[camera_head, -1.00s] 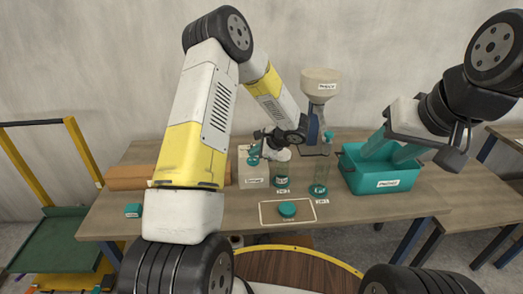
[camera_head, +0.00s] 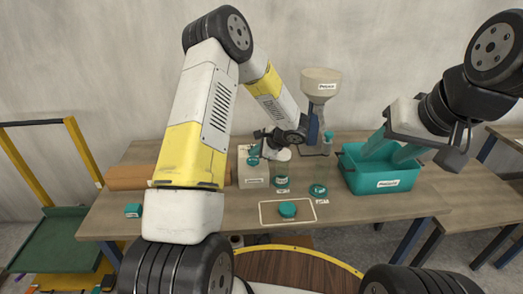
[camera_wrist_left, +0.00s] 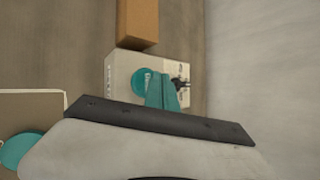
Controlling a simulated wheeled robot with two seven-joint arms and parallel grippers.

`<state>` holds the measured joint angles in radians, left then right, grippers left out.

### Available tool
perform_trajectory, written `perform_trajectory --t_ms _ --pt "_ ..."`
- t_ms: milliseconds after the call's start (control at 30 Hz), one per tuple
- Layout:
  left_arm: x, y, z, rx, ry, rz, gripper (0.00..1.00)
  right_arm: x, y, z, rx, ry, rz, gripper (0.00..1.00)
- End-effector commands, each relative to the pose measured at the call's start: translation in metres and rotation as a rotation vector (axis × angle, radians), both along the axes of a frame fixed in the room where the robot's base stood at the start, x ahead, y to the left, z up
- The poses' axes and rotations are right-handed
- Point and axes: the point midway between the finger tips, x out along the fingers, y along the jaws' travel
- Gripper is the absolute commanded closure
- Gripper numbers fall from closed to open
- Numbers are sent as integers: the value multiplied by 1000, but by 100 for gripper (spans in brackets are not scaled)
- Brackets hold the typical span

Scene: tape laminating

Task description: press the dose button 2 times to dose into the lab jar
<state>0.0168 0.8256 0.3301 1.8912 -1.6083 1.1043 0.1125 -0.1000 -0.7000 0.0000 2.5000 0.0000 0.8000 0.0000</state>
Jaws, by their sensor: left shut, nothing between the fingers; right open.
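A pale box (camera_head: 253,179) with a teal round button (camera_head: 253,161) on top stands left of the table's middle; box (camera_wrist_left: 178,67) and button (camera_wrist_left: 140,85) also show in the left wrist view. My left gripper (camera_head: 254,152) is shut and empty, its teal fingers (camera_wrist_left: 160,92) right over the button's area. I cannot tell if they touch it. Right of the box are two teal discs with small labels, one nearer the box (camera_head: 282,182) and one further right (camera_head: 318,190). I cannot tell which belongs to the lab jar. My right gripper (camera_head: 390,151) is open above a teal bin.
The teal bin (camera_head: 386,184) stands at the right. A hopper (camera_head: 321,85) stands at the back. A pale-framed mat (camera_head: 268,219) holds a teal disc (camera_head: 287,209) at the front.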

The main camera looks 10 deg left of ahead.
Motion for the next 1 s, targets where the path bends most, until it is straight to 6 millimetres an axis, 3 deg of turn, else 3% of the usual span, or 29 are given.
perform_trajectory --t_ms 1000 --pt "0 0 -8 0 0 0 100 0 0 0 0 0 0 50"
